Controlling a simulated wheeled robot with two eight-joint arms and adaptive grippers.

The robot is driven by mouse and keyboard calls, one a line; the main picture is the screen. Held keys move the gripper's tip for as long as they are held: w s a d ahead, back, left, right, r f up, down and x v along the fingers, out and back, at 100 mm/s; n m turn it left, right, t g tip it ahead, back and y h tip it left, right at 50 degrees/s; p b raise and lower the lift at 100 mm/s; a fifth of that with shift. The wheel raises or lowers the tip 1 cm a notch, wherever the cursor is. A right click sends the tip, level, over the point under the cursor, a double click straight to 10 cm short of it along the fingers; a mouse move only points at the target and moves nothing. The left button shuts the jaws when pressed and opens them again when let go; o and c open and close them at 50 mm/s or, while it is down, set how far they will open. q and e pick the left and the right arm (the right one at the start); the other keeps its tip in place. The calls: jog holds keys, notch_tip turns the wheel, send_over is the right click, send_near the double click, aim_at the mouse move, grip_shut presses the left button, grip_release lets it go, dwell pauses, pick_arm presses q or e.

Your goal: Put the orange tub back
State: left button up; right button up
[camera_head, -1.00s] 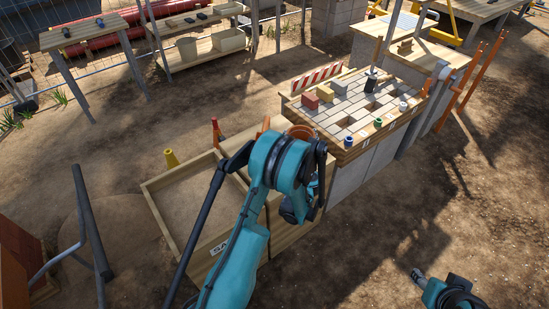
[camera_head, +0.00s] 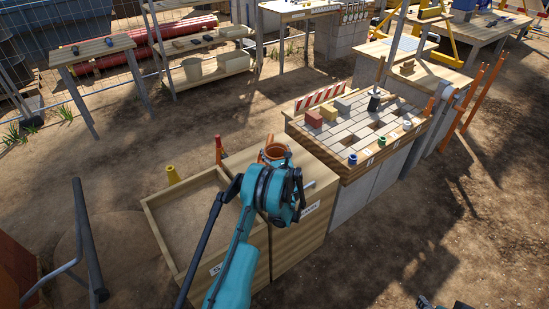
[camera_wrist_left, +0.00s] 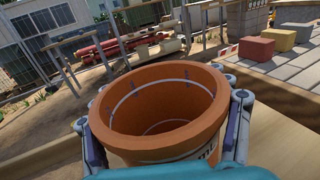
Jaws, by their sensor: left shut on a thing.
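The orange tub (camera_head: 274,151) is an open, round, upright-looking pot, held above the back of the wooden boxes. In the left wrist view its wide rim and empty-looking inside (camera_wrist_left: 165,105) fill the middle. My left gripper (camera_head: 276,160) is shut on the tub, with a finger on each side of it in the left wrist view (camera_wrist_left: 162,125). The arm hides the tub's lower part in the head view, so I cannot tell whether its base touches anything. My right gripper (camera_head: 424,301) just shows at the bottom edge, and its jaws are unclear.
A sand-filled wooden box (camera_head: 160,226) lies left of the arm. A second wooden box (camera_head: 318,178) adjoins it. A paving table (camera_head: 345,157) with coloured blocks and small cups stands right.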

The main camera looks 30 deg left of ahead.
aim_at(274, 153)
pick_arm(q)
notch_tip(274, 153, down, 4)
jog(key=shift+r+b, duration=0.1)
jog(key=shift+b, duration=0.75)
jog(key=shift+r, duration=0.1)
jog(key=o, duration=2)
jog(key=shift+c, duration=0.2)
